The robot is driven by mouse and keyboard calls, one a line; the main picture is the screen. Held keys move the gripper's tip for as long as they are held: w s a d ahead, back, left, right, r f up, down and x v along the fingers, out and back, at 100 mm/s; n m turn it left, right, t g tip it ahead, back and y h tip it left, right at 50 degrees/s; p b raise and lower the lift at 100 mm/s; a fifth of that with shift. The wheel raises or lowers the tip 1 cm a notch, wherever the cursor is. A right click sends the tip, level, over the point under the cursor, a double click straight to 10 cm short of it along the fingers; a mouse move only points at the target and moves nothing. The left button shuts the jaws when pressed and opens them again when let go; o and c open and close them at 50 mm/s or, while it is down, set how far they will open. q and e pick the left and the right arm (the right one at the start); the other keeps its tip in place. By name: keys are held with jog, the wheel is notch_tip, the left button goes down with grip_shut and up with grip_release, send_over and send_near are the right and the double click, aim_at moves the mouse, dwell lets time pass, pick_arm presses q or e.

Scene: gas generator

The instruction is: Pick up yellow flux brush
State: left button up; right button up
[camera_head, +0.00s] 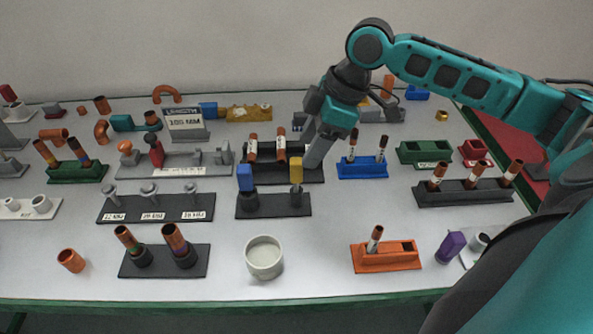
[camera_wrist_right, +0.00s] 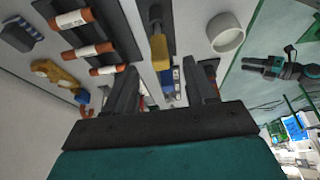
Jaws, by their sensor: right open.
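The yellow flux brush (camera_head: 296,170) stands upright, handle up, in a dark two-place stand (camera_head: 270,208) near the middle of the table. A blue-topped brush (camera_head: 245,178) stands in the same stand to its left. My right gripper (camera_head: 313,160) is just right of and behind the yellow brush, pointing down, apart from it. In the right wrist view the yellow handle (camera_wrist_right: 160,52) shows beyond and between the two open fingers (camera_wrist_right: 160,82), with nothing held. The brush's bristles are not clear to me.
A black rack (camera_head: 262,172) with copper tubes stands close behind and left of the gripper. A blue holder (camera_head: 362,168) with two tubes is to its right. A white cup (camera_head: 264,257) stands in front. Bare table lies right of the stand.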

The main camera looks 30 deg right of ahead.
aim_at(293, 173)
jog(key=b+x, duration=0.1)
jog(key=x, duration=0.8)
jog(key=shift+a, duration=0.1)
jog(key=shift+r, duration=0.1)
jog(key=shift+c, duration=0.4)
jog(key=c, duration=0.8)
jog(key=shift+r, duration=0.15)
notch_tip(293, 173, up, 20)
jog(key=p, duration=0.3)
